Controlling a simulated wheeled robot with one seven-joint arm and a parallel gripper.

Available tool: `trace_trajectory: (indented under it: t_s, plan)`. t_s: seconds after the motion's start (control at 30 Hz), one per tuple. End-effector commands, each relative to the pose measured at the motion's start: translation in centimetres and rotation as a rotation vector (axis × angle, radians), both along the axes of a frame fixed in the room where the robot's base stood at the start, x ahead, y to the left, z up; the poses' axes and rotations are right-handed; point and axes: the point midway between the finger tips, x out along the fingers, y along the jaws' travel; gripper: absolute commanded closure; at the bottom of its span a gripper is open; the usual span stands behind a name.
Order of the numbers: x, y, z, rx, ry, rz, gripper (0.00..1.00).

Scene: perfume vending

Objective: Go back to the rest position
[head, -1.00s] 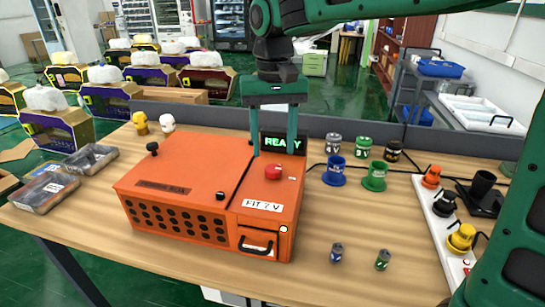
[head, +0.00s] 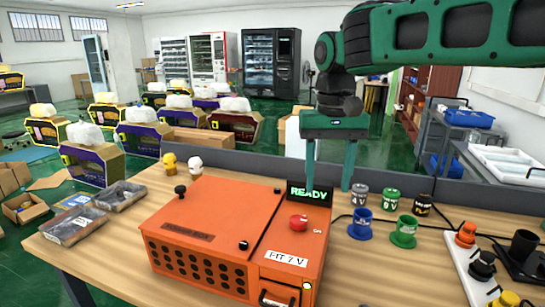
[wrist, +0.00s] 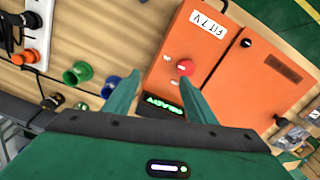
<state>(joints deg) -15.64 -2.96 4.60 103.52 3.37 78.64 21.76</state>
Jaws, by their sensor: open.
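My gripper (head: 331,188) hangs fingers-down above the back right part of the orange box, with its two green fingers apart and nothing between them. In the wrist view the open fingers (wrist: 158,92) frame the red button and the READY display from above. The orange box (head: 200,222) stands on the wooden table, with a red button (head: 298,222), a lit green READY sign (head: 309,194) and a "FIT 7 V" label (head: 286,258).
Blue (head: 360,224) and green (head: 404,231) holders and several small cans stand right of the box. A white strip with coloured plugs (head: 466,234) lies at the right. Two grey trays (head: 72,224) lie at the left. A low dark partition (head: 400,183) runs behind the table.

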Motion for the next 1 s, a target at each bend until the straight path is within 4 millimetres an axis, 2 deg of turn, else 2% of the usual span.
trace_trajectory:
  t_s: [0.03,0.2,0.3,0.43,0.5,0.6,0.7,0.8,1.0]
  plan:
    - [-0.9,-3.1,-0.8,-0.005,0.000,-0.044,0.49]
    - [-5.5,-12.6,-4.3,-0.013,-0.002,-0.177,0.49]
    - [-9.4,-17.3,-6.6,-0.013,0.001,-0.255,0.49]
    - [-15.1,-21.9,-10.1,-0.005,0.004,-0.349,0.49]
    - [-18.0,-23.4,-11.8,0.001,0.006,-0.390,0.49]
    - [-21.4,-24.7,-13.9,0.010,0.008,-0.436,0.49]
    - [-23.5,-25.2,-15.3,0.016,0.010,-0.461,0.49]
    - [-24.4,-25.4,-15.9,0.019,0.010,-0.471,0.49]
    - [-24.5,-25.4,-16.0,0.019,0.010,-0.472,0.49]
